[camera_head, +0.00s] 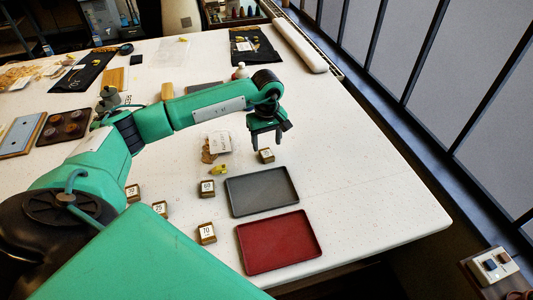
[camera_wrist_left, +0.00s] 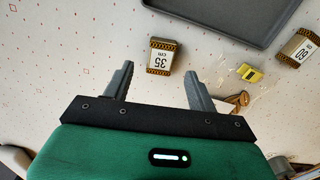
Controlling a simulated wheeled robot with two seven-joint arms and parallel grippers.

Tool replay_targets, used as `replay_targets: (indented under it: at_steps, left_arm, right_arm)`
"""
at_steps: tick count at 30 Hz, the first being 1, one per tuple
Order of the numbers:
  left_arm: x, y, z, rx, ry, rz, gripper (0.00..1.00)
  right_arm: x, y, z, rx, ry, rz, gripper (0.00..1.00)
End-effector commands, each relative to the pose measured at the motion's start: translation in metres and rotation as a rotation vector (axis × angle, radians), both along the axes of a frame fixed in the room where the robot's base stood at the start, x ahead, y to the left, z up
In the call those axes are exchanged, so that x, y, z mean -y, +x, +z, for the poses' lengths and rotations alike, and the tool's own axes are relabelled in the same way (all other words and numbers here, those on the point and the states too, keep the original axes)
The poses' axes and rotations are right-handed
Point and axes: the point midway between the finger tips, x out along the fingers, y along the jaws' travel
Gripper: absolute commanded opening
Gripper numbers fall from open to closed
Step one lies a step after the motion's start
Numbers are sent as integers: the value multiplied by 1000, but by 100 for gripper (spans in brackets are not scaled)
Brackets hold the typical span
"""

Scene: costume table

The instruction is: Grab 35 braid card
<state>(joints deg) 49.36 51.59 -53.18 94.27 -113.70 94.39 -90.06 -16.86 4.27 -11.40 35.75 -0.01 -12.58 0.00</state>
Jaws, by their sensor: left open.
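The 35 braid card (camera_wrist_left: 160,57) is a small block with a white label reading 35 cm and a dark gold patterned edge. In the left wrist view it lies on the table just beyond and between my open fingertips. In the head view the card (camera_head: 266,156) sits behind the grey tray, just below my left gripper (camera_head: 268,144). My left gripper also shows in the wrist view (camera_wrist_left: 158,82), open and empty, with its fingers pointing toward the card. My right gripper is not in view.
A grey tray (camera_head: 262,191) and a red tray (camera_head: 278,242) lie in front. Cards marked 60 (camera_head: 207,188) and 70 (camera_head: 206,233) stand to their left. A yellow piece (camera_head: 219,170) and a labelled bag (camera_head: 217,146) lie near the gripper. The table's right side is clear.

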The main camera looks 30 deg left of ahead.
Motion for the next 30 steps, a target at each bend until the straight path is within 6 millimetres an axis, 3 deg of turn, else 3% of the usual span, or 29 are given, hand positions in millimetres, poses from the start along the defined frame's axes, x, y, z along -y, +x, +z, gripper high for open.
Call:
replay_targets:
  at_steps: [3,9,18,26,30]
  left_arm:
    - [0,-2,-11,-5,0,0,58]
    - [1,-2,-39,-3,-1,1,58]
    - [0,-1,-45,1,-1,0,58]
    - [0,-1,-45,1,-1,0,10]
    - [0,-1,-45,0,-1,1,10]
  right_arm:
    - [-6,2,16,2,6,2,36]
    - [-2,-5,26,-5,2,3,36]
    - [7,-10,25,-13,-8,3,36]
    - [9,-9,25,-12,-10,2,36]
    - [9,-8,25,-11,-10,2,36]
